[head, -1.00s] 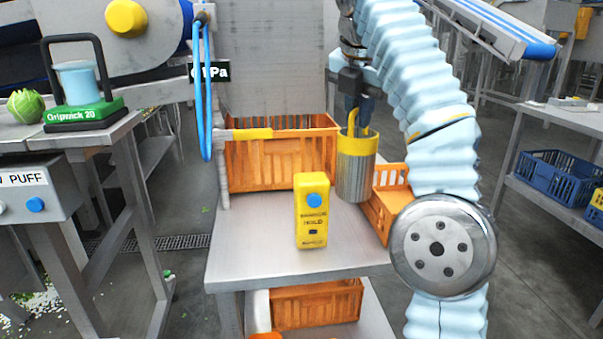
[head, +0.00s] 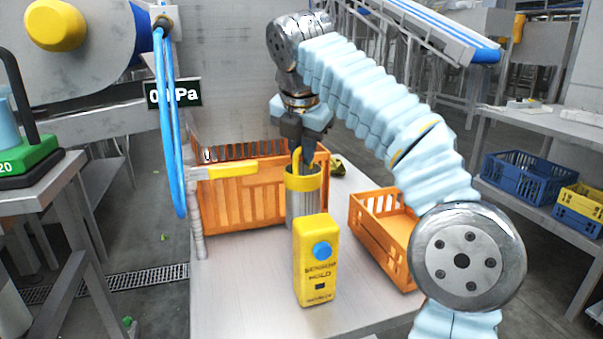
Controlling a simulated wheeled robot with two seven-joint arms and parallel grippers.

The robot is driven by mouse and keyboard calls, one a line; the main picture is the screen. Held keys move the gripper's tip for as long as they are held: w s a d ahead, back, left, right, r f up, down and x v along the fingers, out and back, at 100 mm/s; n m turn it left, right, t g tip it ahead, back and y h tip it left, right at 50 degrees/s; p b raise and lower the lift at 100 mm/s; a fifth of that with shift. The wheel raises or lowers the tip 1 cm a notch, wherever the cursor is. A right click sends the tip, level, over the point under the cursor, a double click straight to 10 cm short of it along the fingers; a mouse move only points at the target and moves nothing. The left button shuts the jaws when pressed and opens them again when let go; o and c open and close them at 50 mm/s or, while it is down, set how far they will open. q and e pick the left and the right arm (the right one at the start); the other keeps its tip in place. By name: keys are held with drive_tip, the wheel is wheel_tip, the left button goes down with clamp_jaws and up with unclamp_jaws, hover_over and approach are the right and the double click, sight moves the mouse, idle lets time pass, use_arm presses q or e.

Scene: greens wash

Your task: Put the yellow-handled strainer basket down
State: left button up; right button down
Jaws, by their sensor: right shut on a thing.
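The strainer basket (head: 303,203) is a grey cylinder with a yellow rim and a yellow handle. It is upright over the metal table (head: 235,290), behind the yellow box with a blue button (head: 316,270), which hides its lower part. I cannot tell whether its bottom touches the table. My right gripper (head: 303,155) points down and is shut on the strainer basket's handle. My left gripper is not in view.
An orange crate (head: 240,200) stands left of and behind the basket. A smaller orange crate (head: 380,238) is to the right. Blue hoses (head: 172,130) hang at the left. The table's front left is clear.

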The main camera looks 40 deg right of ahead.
sight(303, 172)
drive_tip(key=shift+f, duration=2.25)
drive_tip(key=shift+f, duration=0.15)
drive_tip(key=c, duration=1.1)
unclamp_jaws()
